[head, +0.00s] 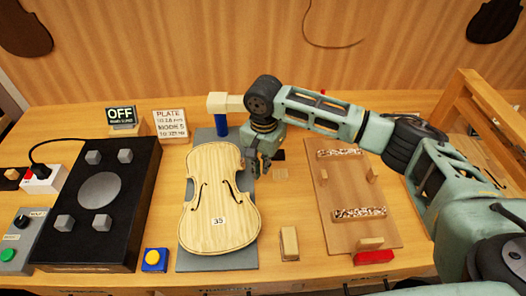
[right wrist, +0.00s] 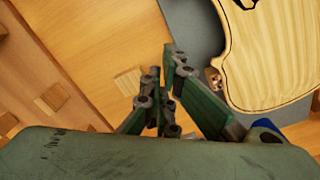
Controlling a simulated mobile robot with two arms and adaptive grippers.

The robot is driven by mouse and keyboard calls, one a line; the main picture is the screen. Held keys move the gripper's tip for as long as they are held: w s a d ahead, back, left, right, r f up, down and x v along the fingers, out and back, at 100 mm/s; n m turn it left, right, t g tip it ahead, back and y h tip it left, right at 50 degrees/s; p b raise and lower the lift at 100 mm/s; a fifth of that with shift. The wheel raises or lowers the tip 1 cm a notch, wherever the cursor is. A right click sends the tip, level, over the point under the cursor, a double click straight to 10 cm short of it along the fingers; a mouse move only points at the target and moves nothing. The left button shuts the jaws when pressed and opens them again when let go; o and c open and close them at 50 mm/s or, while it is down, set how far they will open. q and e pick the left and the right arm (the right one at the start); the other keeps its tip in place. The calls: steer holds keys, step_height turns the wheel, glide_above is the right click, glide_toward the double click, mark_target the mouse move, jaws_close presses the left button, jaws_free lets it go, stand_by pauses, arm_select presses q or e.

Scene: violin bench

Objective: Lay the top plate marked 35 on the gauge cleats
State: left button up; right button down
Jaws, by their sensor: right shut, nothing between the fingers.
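The violin top plate (head: 218,222), pale wood with two f-holes and a label reading 35, lies over the long grey base (head: 202,258). Behind it stand a blue post (head: 221,125) and a cream head (head: 226,103). The right wrist view shows the plate's edge (right wrist: 262,88) and a small wooden block (right wrist: 214,78) beside it; the plate hides most of what is beneath. My right gripper (head: 257,170) is shut and empty just beside the plate's upper right edge. My left gripper is not in view.
A brown board (head: 343,190) with speckled strips and wooden pegs lies to the right. A wooden block (head: 289,243) stands between it and the plate. A black plate device (head: 97,205) and a blue box with a yellow button (head: 154,260) are to the left.

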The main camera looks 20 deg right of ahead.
step_height(320, 180, down, 2)
steer(key=shift+s+a+r+p, duration=0.15)
steer(key=shift+s+a+p, duration=0.2)
steer(key=shift+s+a, duration=0.15)
steer(key=shift+s+a+r+p, duration=0.15)
steer(key=shift+s+a+p, duration=0.2)
steer(key=shift+s+a, duration=0.55)
steer(key=shift+a, duration=0.05)
steer(key=shift+f, duration=0.1)
steer(key=shift+s+a+p, duration=0.1)
steer(key=shift+a+p, duration=0.05)
steer(key=shift+p, duration=0.4)
steer(key=shift+s+a+r+p, duration=0.2)
steer(key=shift+s+a+p, duration=0.15)
steer(key=shift+p, duration=0.6)
steer(key=shift+s+a+f, duration=0.1)
steer(key=shift+s+a, duration=0.05)
steer(key=shift+a, duration=0.05)
steer(key=shift+s, duration=0.1)
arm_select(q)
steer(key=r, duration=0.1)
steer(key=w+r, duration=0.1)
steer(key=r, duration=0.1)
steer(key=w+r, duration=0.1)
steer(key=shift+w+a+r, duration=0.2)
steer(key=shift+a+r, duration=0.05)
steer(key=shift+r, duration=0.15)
arm_select(e)
steer(key=shift+f, duration=0.1)
